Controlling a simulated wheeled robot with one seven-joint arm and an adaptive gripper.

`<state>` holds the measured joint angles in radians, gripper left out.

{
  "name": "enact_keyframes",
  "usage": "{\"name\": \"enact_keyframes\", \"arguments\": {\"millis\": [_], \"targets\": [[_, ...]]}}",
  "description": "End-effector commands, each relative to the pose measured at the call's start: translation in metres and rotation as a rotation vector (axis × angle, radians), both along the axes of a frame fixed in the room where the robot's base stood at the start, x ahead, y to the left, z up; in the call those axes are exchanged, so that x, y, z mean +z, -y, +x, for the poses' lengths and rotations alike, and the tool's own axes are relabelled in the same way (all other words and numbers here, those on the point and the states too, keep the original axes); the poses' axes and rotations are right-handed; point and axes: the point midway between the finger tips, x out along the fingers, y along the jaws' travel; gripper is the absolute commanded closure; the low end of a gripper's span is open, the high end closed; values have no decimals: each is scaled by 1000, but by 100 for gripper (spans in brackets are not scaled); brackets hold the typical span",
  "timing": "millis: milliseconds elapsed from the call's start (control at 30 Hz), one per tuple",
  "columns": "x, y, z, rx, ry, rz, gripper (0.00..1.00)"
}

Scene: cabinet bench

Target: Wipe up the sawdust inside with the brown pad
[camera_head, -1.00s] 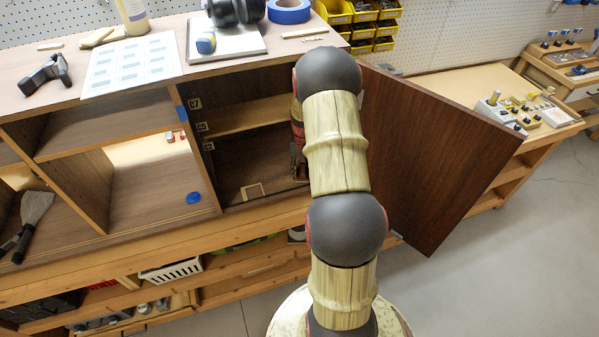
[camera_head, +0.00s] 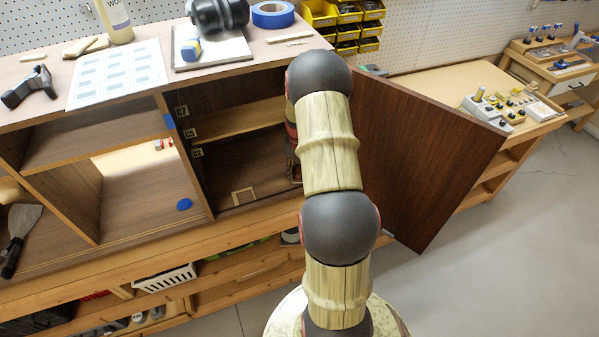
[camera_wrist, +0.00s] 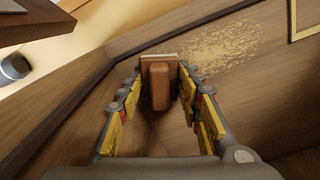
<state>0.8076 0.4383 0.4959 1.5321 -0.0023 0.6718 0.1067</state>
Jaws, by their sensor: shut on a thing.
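The brown pad (camera_wrist: 160,86) is between the fingers of my gripper (camera_wrist: 160,76) in the wrist view, and the gripper is shut on it. The pad has a paler strip along its far edge. The sawdust (camera_wrist: 222,46) is a scattered tan patch on the dark wooden floor of the compartment, just beyond and right of the pad. Whether the pad touches the floor I cannot tell. In the head view my arm reaches into the open cabinet compartment (camera_head: 232,165) and hides most of the gripper, the pad and the sawdust.
The dark cabinet door (camera_head: 425,155) stands wide open right of my arm. A shelf (camera_head: 238,120) crosses the compartment above. A small pale wooden frame (camera_head: 243,196) lies on its floor, left of my arm. A blue round thing (camera_head: 184,204) sits in the neighbouring bay.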

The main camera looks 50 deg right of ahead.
Motion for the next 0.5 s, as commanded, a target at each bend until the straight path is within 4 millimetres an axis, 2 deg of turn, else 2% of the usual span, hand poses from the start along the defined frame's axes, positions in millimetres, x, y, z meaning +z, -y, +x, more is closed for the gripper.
{"name": "enact_keyframes", "arguments": {"millis": [133,500], "targets": [[1,-12,8,3,0,1,99],[0,-27,17,5,0,3,99]]}}
